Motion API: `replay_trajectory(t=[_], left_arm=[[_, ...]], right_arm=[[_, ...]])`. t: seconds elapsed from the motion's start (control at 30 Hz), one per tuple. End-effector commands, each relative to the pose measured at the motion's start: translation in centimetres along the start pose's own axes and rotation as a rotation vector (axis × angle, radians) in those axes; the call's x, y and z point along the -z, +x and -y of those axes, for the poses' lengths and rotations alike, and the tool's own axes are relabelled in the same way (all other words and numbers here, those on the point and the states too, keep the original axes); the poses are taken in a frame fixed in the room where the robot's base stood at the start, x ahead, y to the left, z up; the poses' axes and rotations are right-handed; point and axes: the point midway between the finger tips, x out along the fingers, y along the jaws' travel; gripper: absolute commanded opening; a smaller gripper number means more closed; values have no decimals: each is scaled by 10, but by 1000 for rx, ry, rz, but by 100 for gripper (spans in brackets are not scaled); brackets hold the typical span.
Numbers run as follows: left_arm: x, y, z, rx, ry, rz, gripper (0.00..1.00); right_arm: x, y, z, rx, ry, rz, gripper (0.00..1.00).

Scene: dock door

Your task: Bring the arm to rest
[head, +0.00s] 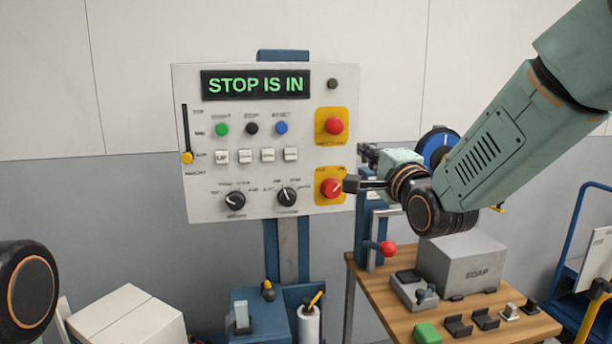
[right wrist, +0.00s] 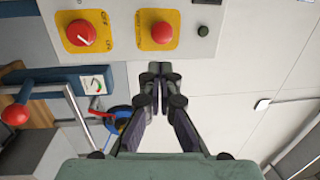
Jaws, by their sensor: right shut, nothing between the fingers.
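My right arm comes in from the right in the head view. Its gripper (head: 352,184) is at the right edge of the control panel (head: 190,100), beside the lower red knob (head: 331,188) on a yellow plate. In the right wrist view the gripper (right wrist: 160,70) is shut and empty, with its tips near the panel's edge, below the red stop button (right wrist: 161,33). The lower red knob also shows there (right wrist: 81,33). The panel's display (head: 257,84) reads "STOP IS IN". I cannot tell if the fingertips touch the panel. My left gripper is not in view.
A wooden bench (head: 385,312) at the right holds a grey box (head: 462,262), a green block (head: 428,334) and small parts. A red-knobbed lever (head: 387,248) stands at its left end. White boxes (head: 125,318) are at lower left. A blue cart (head: 575,240) is far right.

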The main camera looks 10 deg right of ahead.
Motion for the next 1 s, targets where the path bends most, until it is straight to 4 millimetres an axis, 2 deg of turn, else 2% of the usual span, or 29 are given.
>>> replay_trajectory(t=[0.17,0.27,0.33,0.47,0.6,0.67,0.8,0.97,1.0], left_arm=[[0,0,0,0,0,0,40],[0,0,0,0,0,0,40],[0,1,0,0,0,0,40],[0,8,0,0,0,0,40],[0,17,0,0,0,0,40],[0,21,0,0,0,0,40],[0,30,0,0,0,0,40],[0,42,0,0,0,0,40],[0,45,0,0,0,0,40]], right_arm=[[1,-1,-8,-31,-196,-2,0],[1,-10,-28,-98,-383,3,0],[0,-20,-50,-163,-513,19,0],[-4,-50,-128,-335,-745,97,0],[-9,-93,-211,-507,-924,217,0],[-12,-114,-244,-574,-986,277,0],[-18,-171,-317,-724,-1099,432,0],[-27,-247,-390,-881,-1181,630,0],[-29,-268,-406,-919,-1192,682,0]])
